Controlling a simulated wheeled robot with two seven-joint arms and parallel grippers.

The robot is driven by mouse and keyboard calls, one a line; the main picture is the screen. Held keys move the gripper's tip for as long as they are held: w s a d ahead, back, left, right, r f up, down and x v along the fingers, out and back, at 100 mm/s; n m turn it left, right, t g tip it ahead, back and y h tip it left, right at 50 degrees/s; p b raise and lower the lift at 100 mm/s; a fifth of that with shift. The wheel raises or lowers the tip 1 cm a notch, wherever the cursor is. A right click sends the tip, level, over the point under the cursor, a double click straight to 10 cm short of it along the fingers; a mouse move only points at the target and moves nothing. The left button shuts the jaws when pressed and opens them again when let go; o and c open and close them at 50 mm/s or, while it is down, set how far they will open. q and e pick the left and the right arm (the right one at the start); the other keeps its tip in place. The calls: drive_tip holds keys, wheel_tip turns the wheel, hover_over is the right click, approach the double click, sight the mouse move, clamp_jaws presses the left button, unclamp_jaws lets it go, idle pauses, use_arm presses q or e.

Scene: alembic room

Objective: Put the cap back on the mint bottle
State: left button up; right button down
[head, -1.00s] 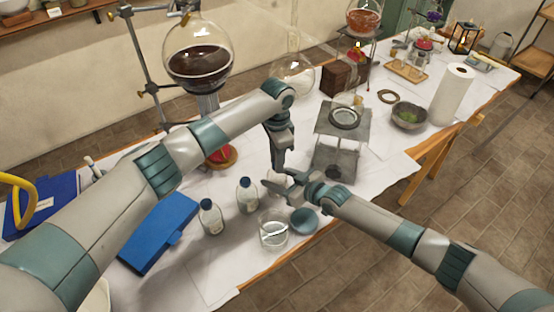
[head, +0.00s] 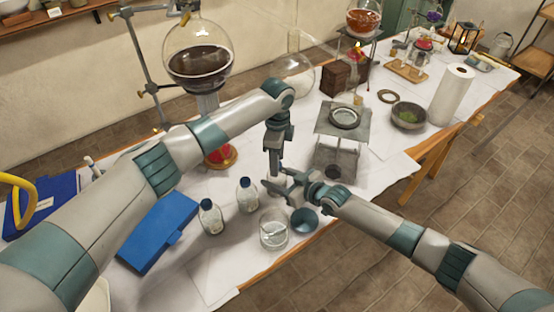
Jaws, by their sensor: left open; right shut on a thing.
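My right gripper (head: 274,187) reaches in from the right, low over the table. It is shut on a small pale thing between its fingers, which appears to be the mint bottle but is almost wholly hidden. My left gripper (head: 276,172) points down just above and behind the right one; it is open. The two grippers are very close together in this view. No loose cap can be made out. Two small clear bottles with dark caps, one nearer (head: 211,218) and one farther (head: 246,196), stand upright to the left of the grippers.
A glass beaker (head: 273,232) stands just in front of the grippers. A blue case (head: 158,232) lies at the left. A metal stand (head: 337,160) with a dish is behind to the right. The table's front edge is close on the right.

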use_arm(q)
wheel_tip(320, 180, up, 12)
idle(0.6)
use_arm(e)
drive_tip(key=c, duration=0.7)
unclamp_jaws()
use_arm(q)
drive_tip(key=shift+f, duration=0.1)
use_arm(e)
drive_tip(key=shift+s+d, duration=0.1)
use_arm(q)
drive_tip(key=shift+f+b, duration=1.55)
drive_tip(key=shift+b, duration=0.1)
use_arm(e)
drive_tip(key=v, duration=1.7)
drive_tip(key=shift+d, duration=0.1)
